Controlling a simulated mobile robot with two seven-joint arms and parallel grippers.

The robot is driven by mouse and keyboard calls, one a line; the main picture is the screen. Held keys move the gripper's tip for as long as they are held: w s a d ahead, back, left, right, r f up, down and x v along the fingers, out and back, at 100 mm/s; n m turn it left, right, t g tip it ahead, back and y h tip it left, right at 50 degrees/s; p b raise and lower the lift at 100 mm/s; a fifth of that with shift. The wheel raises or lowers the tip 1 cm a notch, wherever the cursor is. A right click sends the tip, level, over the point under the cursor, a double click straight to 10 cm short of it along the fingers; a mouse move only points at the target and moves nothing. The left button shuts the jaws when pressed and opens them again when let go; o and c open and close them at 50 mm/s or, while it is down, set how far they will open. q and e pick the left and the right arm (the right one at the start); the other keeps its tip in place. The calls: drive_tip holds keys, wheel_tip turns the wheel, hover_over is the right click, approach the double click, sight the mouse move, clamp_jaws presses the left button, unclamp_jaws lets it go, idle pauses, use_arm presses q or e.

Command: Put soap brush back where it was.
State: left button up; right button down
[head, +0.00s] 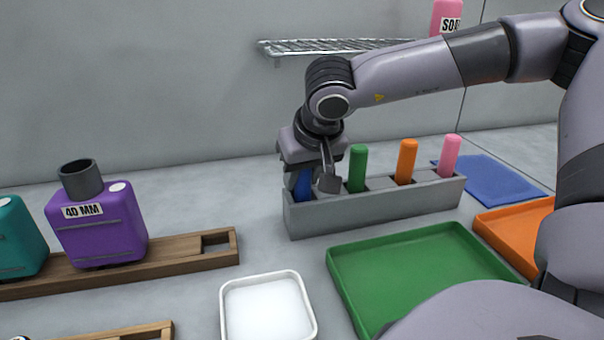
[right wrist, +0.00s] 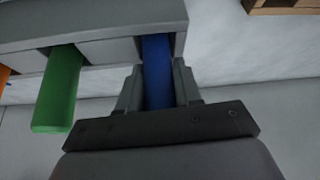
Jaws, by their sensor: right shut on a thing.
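A grey brush holder (head: 375,208) stands on the counter with a row of coloured handles in it. My right gripper (head: 304,180) is at its left end, pointing down and shut on a blue brush handle (head: 303,187). In the right wrist view the blue handle (right wrist: 157,72) runs between the two fingers (right wrist: 158,90) into the holder's end slot. The brush's lower part is hidden, so I cannot tell how deep it sits. Green (head: 357,168), orange (head: 405,162) and pink (head: 449,156) handles stand upright to the right. My left gripper is out of view.
A green tray (head: 420,270), a white tray (head: 267,274) and an orange tray (head: 512,226) lie in front. A blue mat (head: 498,176) lies right of the holder. A purple bottle (head: 100,228) stands on a wooden rack (head: 190,258) at left. A wire shelf (head: 330,46) hangs behind my arm.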

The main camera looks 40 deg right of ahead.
drive_tip(key=shift+f, duration=0.15)
drive_tip(key=c, duration=0.8)
unclamp_jaws()
drive_tip(key=shift+o, duration=0.2)
drive_tip(key=shift+r, duration=0.25)
drive_tip(key=p+v, duration=0.1)
drive_tip(key=v, duration=1.1)
drive_tip(key=shift+p, duration=0.35)
drive_tip(key=shift+f, duration=0.1)
